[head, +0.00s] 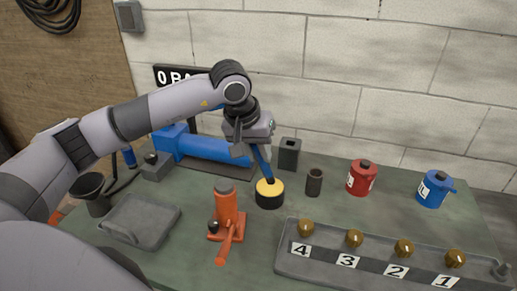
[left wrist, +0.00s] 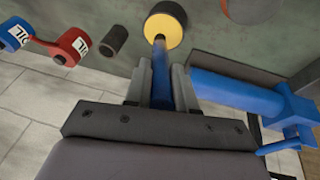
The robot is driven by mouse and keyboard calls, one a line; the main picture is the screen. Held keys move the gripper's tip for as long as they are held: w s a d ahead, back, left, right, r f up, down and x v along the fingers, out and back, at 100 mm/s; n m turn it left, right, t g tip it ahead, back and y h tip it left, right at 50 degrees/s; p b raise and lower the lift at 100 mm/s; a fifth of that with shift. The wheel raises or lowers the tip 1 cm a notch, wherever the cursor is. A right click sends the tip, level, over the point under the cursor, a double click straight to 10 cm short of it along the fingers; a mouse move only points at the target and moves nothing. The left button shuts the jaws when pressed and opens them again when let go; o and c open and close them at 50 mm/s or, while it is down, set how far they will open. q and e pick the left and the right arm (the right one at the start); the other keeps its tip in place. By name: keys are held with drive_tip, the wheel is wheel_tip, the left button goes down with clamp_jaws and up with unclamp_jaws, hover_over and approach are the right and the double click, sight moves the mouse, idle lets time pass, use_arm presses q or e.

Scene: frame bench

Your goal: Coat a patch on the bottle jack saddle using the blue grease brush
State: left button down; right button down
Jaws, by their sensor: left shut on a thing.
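My left gripper (head: 258,143) points down over the bench, shut on the blue grease brush (head: 261,160). In the left wrist view the blue handle (left wrist: 160,75) lies between the two fingers. The brush's lower end meets the yellow top of a short black pot (head: 269,198); the pot also shows in the left wrist view (left wrist: 166,22). I cannot tell how deep the bristles are. The orange bottle jack (head: 228,215) stands upright to the left and nearer, with its dark round saddle (head: 224,188) on top. My right gripper is not in view.
A blue cylinder tool (head: 215,149) lies behind. A grey tray (head: 140,220) is left of the jack. A dark cup (head: 314,182), red can (head: 362,178) and blue can (head: 434,189) stand right. A numbered rack (head: 320,268) with brass-coloured knobs fills the front right.

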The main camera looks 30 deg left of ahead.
use_arm(q)
drive_tip(key=shift+f+b, duration=0.65)
drive_tip(key=shift+b, duration=0.05)
idle(2.1)
drive_tip(key=shift+r+p, duration=2.25)
drive_tip(key=shift+r, duration=1.3)
drive_tip(key=shift+f, duration=0.1)
